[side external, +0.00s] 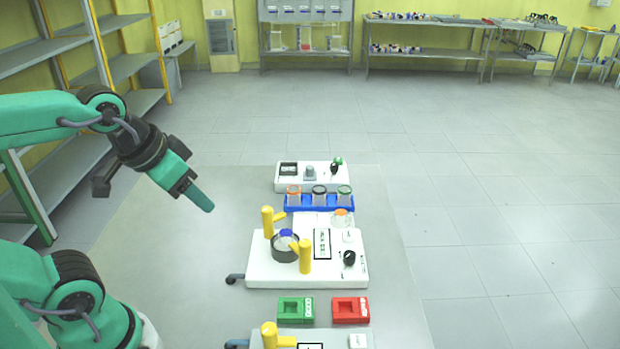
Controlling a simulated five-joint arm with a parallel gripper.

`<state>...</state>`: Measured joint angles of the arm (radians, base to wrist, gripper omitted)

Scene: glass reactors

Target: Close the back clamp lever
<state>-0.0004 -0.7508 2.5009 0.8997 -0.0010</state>
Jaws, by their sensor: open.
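A white reactor base (262,268) stands on the grey table with a dark round vessel holder (285,254) on it. The back clamp (267,224) is a yellow upright post at the holder's back left. Its short lever (279,216) sticks out to the right, slightly upward, and does not reach over the holder. The front yellow clamp (305,258) stands at the holder's front right, its lever pointing left toward the holder. My gripper (198,196) is open and empty, in the air left of the base and apart from both clamps. Its jaws overlap in this view.
Behind the base are a blue rack (320,208) with several jars and another white device (312,184). In front lie a green block (295,310), a red block (350,310) and part of another white unit with a yellow clamp (270,336). The table left of the base is clear.

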